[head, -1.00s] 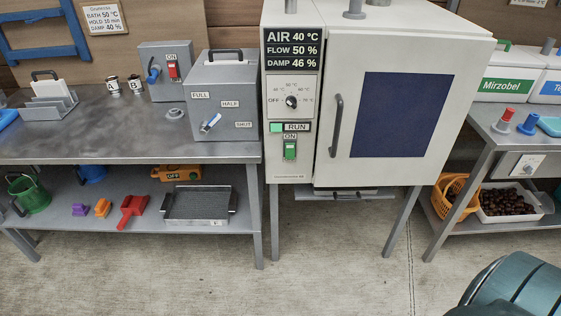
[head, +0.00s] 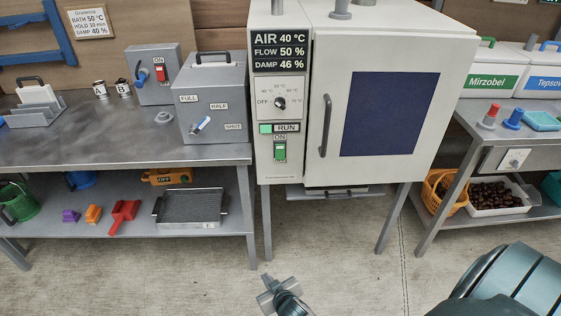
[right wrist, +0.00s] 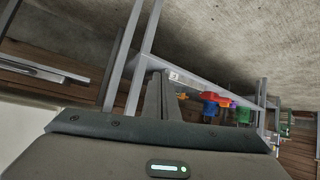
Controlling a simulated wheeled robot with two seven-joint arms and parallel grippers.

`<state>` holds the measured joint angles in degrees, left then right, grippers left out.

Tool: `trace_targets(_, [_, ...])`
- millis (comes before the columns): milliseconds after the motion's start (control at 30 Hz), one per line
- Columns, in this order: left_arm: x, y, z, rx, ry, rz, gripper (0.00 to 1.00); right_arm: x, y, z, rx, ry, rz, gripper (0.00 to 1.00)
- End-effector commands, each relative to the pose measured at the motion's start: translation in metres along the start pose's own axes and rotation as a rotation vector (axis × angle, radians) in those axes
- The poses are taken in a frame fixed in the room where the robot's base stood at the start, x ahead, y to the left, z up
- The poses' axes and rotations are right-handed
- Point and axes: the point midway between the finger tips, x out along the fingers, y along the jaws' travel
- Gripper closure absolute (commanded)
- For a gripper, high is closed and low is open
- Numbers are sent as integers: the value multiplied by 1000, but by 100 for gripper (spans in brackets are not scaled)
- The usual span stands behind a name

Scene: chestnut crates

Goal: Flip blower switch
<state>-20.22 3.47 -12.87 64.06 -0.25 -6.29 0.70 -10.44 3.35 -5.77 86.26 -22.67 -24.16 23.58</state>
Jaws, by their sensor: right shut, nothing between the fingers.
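No switch in view is labelled as a blower switch. A green rocker switch (head: 280,151) marked ON sits low on the front panel of the white cabinet (head: 390,45), under a lit RUN lamp (head: 265,128). A red switch (head: 160,73) marked ON is on a small grey box (head: 150,93) on the left bench. An orange device (head: 160,180) with an OFF label lies on the shelf below. My right gripper (head: 268,282) is shut and empty, low over the floor in front of the cabinet, apart from all switches. My left gripper is out of view.
The left bench (head: 70,135) carries a grey box with a lever (head: 212,92). Its shelf holds a tray (head: 190,207) and a red scoop (head: 123,213). At right are an orange basket (head: 440,200) and chestnuts (head: 492,195). The floor in front is clear.

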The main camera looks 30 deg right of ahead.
Motion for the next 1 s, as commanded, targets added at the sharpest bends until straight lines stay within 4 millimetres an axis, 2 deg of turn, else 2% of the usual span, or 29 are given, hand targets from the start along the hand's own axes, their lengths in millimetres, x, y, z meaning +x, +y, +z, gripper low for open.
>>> trace_targets(33, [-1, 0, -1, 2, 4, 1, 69, 0, 20, -52, 28, 64, 53, 100])
trace_targets(100, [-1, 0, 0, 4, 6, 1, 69, -6, 48, -112, 71, 140, 128, 100])
trace_targets(200, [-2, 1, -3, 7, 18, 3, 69, -23, 85, -183, 138, 244, 228, 100])
trace_targets(300, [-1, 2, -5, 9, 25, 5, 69, -44, 116, -235, 198, 330, 308, 100])
trace_targets(400, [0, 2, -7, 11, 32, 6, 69, -61, 136, -267, 241, 390, 361, 100])
trace_targets(567, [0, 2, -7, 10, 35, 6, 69, -73, 149, -285, 272, 427, 394, 100])
trace_targets(1000, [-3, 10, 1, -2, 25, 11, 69, -73, 148, -284, 271, 426, 394, 100])
